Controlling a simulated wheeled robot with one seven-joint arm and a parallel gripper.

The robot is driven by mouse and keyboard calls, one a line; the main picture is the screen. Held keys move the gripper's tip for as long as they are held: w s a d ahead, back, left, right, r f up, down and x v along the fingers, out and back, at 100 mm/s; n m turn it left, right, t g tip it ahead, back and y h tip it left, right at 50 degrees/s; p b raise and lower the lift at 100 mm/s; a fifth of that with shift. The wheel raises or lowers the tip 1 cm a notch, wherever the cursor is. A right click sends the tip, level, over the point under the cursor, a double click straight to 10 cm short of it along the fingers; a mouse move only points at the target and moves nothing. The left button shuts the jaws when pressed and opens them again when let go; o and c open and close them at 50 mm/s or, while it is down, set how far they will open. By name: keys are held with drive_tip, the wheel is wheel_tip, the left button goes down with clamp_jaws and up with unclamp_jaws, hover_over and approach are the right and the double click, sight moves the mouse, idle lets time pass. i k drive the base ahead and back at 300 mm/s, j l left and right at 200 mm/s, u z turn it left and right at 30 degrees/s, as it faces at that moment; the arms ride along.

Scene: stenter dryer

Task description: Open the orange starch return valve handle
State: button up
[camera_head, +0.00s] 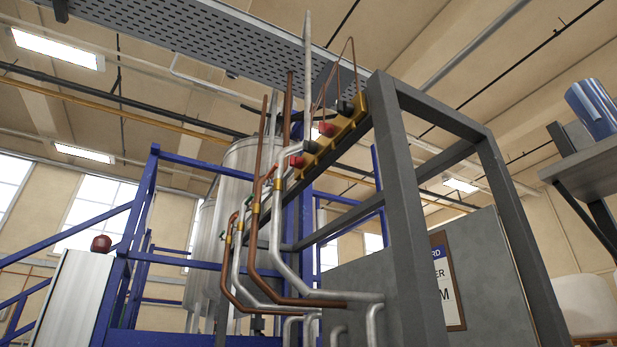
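I cannot make out a handle that is clearly orange in the head view. A yellow valve block (335,138) sits high on the grey frame, with red knobs (327,129) and black knobs (344,108) on it. Copper pipes (252,240) and silver pipes (280,245) run down below it, with small brass-coloured fittings on them. Which of these belongs to the starch return is not readable. My gripper is not in view.
A grey steel frame (405,210) stands at centre right, beside a grey panel with a sign (447,280). Blue railings (130,215) and a large metal tank (215,240) are behind. A white cabinet (70,300) with a dark red dome (101,243) stands left. A shelf (590,170) juts in at right.

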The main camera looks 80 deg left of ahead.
sight(274, 168)
drive_tip(key=k+l+u, duration=0.15)
drive_tip(key=u, duration=2.45)
